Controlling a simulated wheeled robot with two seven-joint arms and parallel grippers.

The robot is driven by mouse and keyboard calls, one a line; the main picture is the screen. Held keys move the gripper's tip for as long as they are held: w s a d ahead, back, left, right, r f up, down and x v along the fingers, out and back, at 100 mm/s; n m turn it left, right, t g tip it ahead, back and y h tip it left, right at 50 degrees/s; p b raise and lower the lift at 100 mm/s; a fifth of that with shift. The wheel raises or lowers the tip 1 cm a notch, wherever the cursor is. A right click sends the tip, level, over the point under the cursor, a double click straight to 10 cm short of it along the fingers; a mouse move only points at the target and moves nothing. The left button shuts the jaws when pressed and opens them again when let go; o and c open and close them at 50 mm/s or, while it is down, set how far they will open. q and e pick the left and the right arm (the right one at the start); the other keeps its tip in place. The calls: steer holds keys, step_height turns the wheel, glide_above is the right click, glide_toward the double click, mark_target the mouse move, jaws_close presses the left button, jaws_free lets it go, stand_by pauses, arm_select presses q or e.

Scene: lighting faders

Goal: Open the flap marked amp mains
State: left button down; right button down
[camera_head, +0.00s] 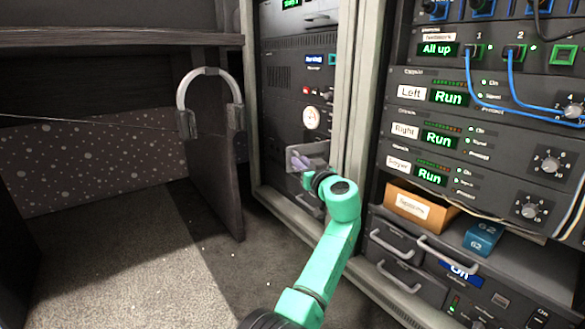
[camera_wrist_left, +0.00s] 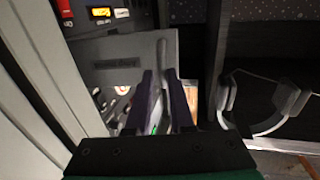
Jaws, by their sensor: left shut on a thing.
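A grey flap (camera_head: 318,151) shows on the left rack in the camera_head view, at the end of my green left arm. In the left wrist view the flap (camera_wrist_left: 125,72) is a flat grey plate with a dark label strip too blurred to read and a pale upright handle (camera_wrist_left: 162,57). My left gripper (camera_head: 300,163) is at the flap; its purple fingers (camera_wrist_left: 162,100) are shut around the handle. The flap appears to stand out from the rack front, but its exact angle is unclear. The finger contact is partly hidden. My right gripper is not in view.
A round dial (camera_head: 311,118) sits above the flap. Headphones (camera_head: 210,88) hang on a dark panel to the left. The right rack carries blue cables (camera_head: 513,85), an orange box (camera_head: 420,207) and a blue box (camera_head: 483,238). The carpet (camera_head: 120,270) at left is clear.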

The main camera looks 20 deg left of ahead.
arm_select(q)
steer(key=shift+w+d+r+n, duration=0.1)
steer(key=shift+d+n, duration=0.05)
steer(key=shift+d, duration=0.5)
steer(key=shift+w+d+r+n, duration=0.1)
steer(key=shift+d+n, duration=0.05)
steer(key=shift+d, duration=0.5)
steer(key=shift+g+y, duration=0.3)
steer(key=c, duration=1)
jaws_free()
steer(key=shift+f, duration=0.1)
steer(key=shift+o, duration=0.4)
steer(key=shift+w+d+f, duration=0.1)
steer(key=shift+w+d, duration=0.05)
steer(key=shift+d, duration=0.05)
steer(key=shift+a, duration=0.25)
